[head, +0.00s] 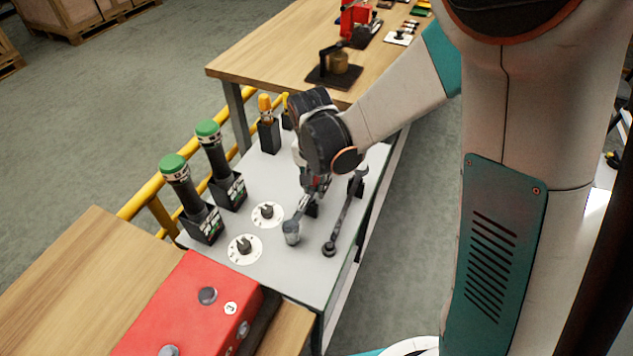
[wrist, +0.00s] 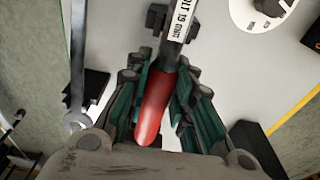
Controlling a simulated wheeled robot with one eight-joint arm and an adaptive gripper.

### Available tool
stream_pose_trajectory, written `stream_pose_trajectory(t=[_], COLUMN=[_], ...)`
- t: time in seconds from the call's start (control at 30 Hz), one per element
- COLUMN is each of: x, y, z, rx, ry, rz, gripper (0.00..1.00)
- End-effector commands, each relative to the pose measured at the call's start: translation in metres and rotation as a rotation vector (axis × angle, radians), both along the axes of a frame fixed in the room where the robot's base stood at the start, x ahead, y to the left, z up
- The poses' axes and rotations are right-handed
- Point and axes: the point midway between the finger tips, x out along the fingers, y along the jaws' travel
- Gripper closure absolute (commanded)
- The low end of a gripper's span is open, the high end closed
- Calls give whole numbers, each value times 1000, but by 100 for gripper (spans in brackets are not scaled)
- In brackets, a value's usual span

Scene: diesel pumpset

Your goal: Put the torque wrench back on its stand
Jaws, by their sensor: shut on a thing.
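The torque wrench shows in the wrist view as a red handle (wrist: 157,105) and a grey shaft with a white "19 mm" label. In the head view its grey head end (head: 291,232) points toward the near side of the grey bench top. My gripper (head: 317,183) is shut on the red handle; in the wrist view its green-and-black fingers (wrist: 155,110) lie on both sides of it. A black stand part (wrist: 157,18) shows beneath the shaft and also in the head view (head: 312,210). I cannot tell whether the shaft touches it.
A dark spanner (head: 346,212) lies just right of the wrench. Two round dials (head: 267,214) (head: 243,249) and green-capped tools in black holders (head: 228,190) (head: 204,224) are at left. A red box (head: 190,310) is in front. A wooden table (head: 270,60) stands behind.

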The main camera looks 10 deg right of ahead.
Motion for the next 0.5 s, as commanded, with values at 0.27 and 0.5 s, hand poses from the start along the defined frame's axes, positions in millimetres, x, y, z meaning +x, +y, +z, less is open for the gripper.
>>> stream_pose_trajectory(t=[0.27, 0.5], x=[0, 0], y=[0, 0], z=[-5, -9], rx=[0, 0], ry=[0, 0], rz=[0, 0], gripper=[100, 100])
